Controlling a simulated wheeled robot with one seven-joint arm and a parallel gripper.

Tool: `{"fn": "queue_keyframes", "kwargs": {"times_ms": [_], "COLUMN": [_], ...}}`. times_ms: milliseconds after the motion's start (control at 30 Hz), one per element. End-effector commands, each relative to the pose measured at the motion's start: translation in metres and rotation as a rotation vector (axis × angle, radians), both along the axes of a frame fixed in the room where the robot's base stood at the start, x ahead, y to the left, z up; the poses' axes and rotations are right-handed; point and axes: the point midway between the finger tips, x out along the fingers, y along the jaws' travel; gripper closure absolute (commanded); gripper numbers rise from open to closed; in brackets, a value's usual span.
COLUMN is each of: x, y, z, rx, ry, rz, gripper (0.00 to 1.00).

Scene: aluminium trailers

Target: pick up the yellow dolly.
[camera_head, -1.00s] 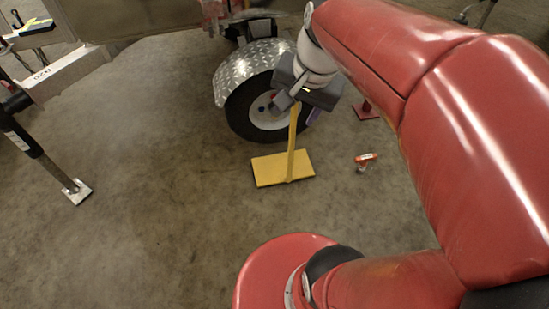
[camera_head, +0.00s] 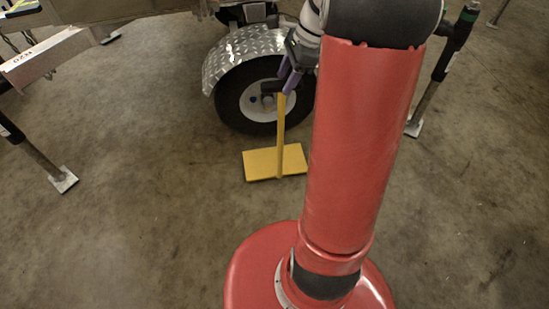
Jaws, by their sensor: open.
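The yellow dolly (camera_head: 262,164) stands on the concrete floor, in front of the trailer wheel. It has a flat yellow plate and an upright yellow post with a dark piece at its top. My gripper (camera_head: 287,77) has purple fingers and is open. It is at the top of the post, just right of the dark piece in the picture. I cannot tell whether the fingers touch the post or how deep they are around it. My arm hides the floor right of the plate.
The trailer wheel (camera_head: 245,103) under a diamond-plate fender (camera_head: 245,45) is close behind the post. A trailer jack leg (camera_head: 45,165) stands at the left, and another jack leg (camera_head: 428,100) stands to the right of my arm. The floor left of the dolly is clear.

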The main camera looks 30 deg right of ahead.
Motion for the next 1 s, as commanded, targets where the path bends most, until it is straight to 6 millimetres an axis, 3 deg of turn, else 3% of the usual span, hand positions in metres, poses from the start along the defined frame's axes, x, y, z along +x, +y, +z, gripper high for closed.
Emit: {"fn": "queue_keyframes", "kwargs": {"times_ms": [33, 200, 467, 867, 1000], "x": [0.003, 0.005, 0.005, 0.005, 0.007], "y": [0.002, 0.01, 0.011, 0.011, 0.01], "z": [-0.011, -0.028, -0.03, -0.03, -0.025], "rx": [0.002, 0.0, -0.001, -0.001, -0.006], "ry": [0.002, 0.001, -0.001, 0.0, -0.012], "rz": [0.0, 0.0, 0.001, 0.001, 0.001], "gripper": [0.49, 0.49, 0.49, 0.99, 1.0]}}
